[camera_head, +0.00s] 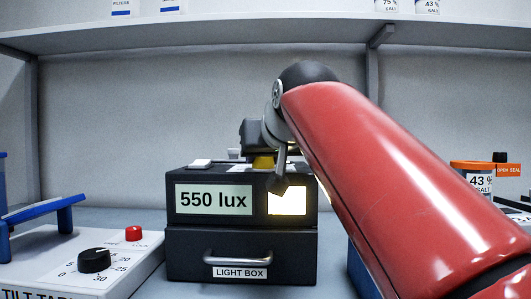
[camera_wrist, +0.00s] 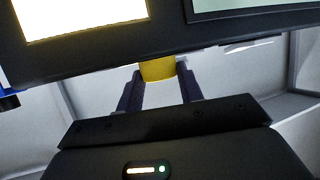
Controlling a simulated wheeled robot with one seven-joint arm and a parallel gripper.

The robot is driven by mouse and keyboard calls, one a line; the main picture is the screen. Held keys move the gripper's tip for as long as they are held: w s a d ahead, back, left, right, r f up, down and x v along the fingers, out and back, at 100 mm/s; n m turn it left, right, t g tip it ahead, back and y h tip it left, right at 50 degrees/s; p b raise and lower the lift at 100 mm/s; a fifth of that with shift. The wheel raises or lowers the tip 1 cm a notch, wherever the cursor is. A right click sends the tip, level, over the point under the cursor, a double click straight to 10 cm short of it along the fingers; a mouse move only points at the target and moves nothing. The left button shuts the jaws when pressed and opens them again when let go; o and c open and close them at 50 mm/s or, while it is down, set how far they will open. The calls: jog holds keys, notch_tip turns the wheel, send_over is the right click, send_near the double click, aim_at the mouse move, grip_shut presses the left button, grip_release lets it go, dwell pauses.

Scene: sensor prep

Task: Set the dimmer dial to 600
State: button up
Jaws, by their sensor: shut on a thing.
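The black light box (camera_head: 178,236) stands on the bench, and its display (camera_head: 213,200) reads "550 lux". A lit window (camera_head: 287,202) glows beside the display. The yellow dimmer dial (camera_head: 263,162) sits on top of the box, with my dark gripper around it. In the wrist view the yellow dial (camera_wrist: 157,69) lies between the two fingertips of my gripper (camera_wrist: 159,82), which is shut on it. The dial's markings are hidden. My red arm covers the right side of the box's surroundings.
A white tilt table control (camera_head: 120,260) with a black knob (camera_head: 94,260) and a red button (camera_head: 133,233) is at the left. Salt containers (camera_head: 480,182) stand at the right behind my arm. A shelf (camera_head: 200,37) crosses above.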

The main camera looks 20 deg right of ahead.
jog(key=shift+a+m+g+h+p, duration=0.15)
jog(key=shift+m+h+p, duration=0.2)
jog(key=shift+m+h, duration=0.5)
jog(key=shift+a+m+g+h+p, duration=0.15)
jog(key=shift+m+h+p, duration=0.2)
jog(key=shift+m+h, duration=0.45)
jog(key=shift+f+h, duration=0.1)
jog(key=shift+h, duration=0.25)
jog(key=o, duration=1)
jog(key=v, duration=0.7)
jog(key=shift+s+a+r, duration=0.1)
jog(key=shift+s+r, duration=0.1)
jog(key=shift+s, duration=0.1)
